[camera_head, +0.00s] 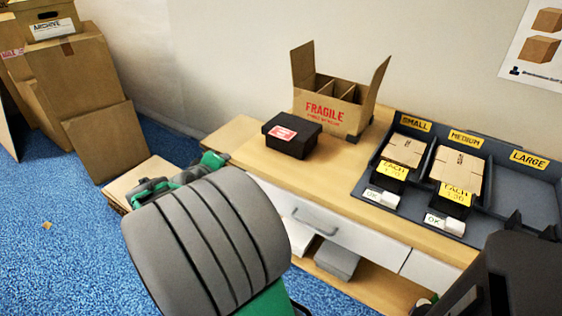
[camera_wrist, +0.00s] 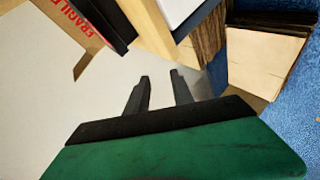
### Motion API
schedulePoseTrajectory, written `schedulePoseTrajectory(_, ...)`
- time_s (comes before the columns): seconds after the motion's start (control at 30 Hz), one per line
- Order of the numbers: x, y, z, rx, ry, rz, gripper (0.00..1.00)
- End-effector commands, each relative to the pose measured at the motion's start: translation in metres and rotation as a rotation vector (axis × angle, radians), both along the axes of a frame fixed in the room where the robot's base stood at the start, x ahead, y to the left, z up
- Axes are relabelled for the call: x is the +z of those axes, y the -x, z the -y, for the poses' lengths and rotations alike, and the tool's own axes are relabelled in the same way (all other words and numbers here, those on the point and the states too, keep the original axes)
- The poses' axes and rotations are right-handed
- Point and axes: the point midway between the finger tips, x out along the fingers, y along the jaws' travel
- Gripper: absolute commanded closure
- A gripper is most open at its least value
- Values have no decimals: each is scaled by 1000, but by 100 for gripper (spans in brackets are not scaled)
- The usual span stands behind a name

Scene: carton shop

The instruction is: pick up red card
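No other red card shows. In the wrist view, my gripper (camera_wrist: 160,80) has its two dark fingers apart with nothing between them. In that view the dark edge at the upper left seems to be the black box (camera_wrist: 105,22), apart from the fingers; the card's face is not seen there.
An open divided carton marked FRAGILE (camera_head: 335,105) stands behind the black box. A dark tray (camera_head: 520,190) labelled SMALL, MEDIUM and LARGE holds cartons at the right. The wooden bench (camera_head: 350,190) is clear between. Stacked cartons (camera_head: 85,90) stand at the left on blue carpet.

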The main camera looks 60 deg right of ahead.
Motion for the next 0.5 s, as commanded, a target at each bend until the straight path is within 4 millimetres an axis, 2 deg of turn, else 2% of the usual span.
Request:
schedulePoseTrajectory(0.03,-36,27,40,-48,140,-86,72)
schedulePoseTrajectory(0.1,-34,56,75,-84,313,-210,72)
schedulePoseTrajectory(0.13,-32,66,84,-94,370,-258,72)
schedulePoseTrajectory(0.23,-24,85,101,-111,489,-371,72)
schedulePoseTrajectory(0.5,-13,89,137,-117,523,-402,72)
